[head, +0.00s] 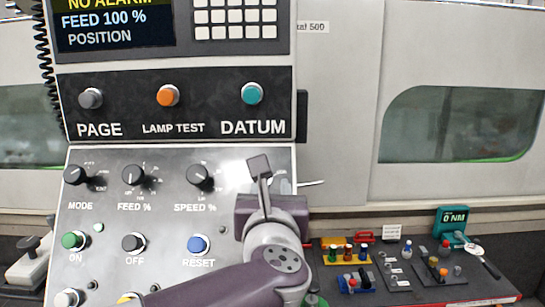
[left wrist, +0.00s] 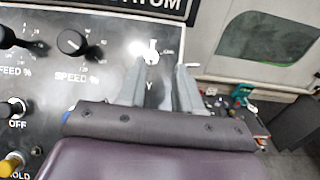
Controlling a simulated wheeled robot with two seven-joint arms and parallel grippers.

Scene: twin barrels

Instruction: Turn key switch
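The key switch (left wrist: 152,49) shows in the left wrist view on the grey control panel, right of the SPEED % knob, as a small pale metal piece beside a bright glare spot. My left gripper (left wrist: 165,67) is open, its two grey fingers apart and pointing toward the panel just below the switch. I see nothing held between them. The fingers hide most of the label under the switch. In the head view my left gripper (head: 264,172) is in front of the panel's right edge, and it hides the key switch there. Whether the fingers touch the switch I cannot tell. My right gripper is not in view.
The SPEED % knob (head: 199,175) and blue RESET button (head: 199,244) are close left of my gripper. The orange LAMP TEST (head: 168,96) and teal DATUM (head: 252,93) buttons sit above. A dark bench (head: 510,262) with small tools and a teal gauge (head: 451,222) lies right.

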